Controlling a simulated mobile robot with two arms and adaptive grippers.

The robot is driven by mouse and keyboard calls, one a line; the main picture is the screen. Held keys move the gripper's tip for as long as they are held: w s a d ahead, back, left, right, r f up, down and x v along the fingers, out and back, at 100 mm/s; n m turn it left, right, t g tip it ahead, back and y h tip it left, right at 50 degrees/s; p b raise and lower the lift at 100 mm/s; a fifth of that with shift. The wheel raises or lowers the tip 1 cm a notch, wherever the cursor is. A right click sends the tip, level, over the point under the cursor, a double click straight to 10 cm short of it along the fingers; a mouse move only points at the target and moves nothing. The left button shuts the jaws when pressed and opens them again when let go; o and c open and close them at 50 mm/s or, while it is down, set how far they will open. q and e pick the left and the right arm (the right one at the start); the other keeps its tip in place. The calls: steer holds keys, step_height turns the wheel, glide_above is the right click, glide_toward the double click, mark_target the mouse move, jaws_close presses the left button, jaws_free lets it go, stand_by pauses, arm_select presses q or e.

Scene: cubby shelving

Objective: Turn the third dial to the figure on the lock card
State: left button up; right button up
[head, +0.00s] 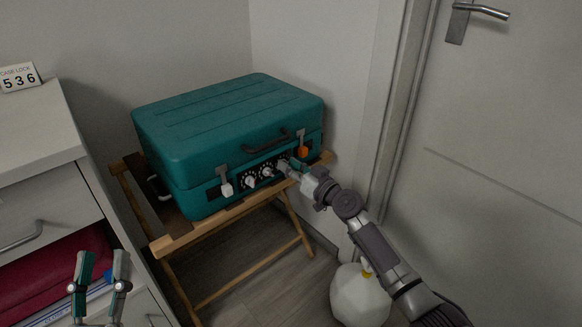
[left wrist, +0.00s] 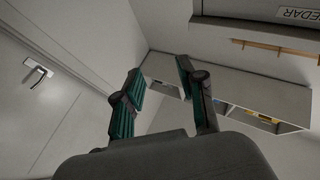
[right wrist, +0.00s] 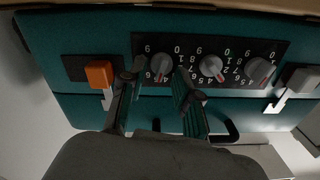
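The teal case (head: 230,125) sits closed on a wooden rack, with a row of three dials on its front. The lock card (head: 18,78) on the dresser reads 536. In the right wrist view, upside down to the head view, the dials are the third (right wrist: 161,64), middle (right wrist: 211,66) and first (right wrist: 260,71). My right gripper (right wrist: 160,76) is open, with one finger on each side of the third dial; I cannot tell if they touch it. A red mark shows on its lower edge; its figure is unclear. My left gripper (head: 102,262) is open and empty, low at left.
An orange latch (right wrist: 99,74) and a white latch (head: 226,187) flank the dials. The case handle (head: 268,145) is above the dials. The wooden rack (head: 180,242) stands by the wall, beside the dresser (head: 40,130). A white rounded object (head: 358,298) stands near the door.

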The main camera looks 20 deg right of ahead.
jaws_close()
arm_select(q)
steer(key=shift+s+a+r+t+b, duration=0.1)
steer(key=shift+s+r+t+b, duration=0.1)
steer(key=shift+s+r+t, duration=0.3)
steer(key=shift+s+r+t+b, duration=0.15)
steer(key=shift+s+r+t, duration=0.15)
steer(key=shift+r+t, duration=0.3)
arm_select(e)
steer(key=shift+d+f+m, duration=0.1)
steer(key=shift+d+m, duration=0.05)
steer(key=shift+m, duration=2.75)
arm_select(q)
steer(key=shift+r, duration=0.1)
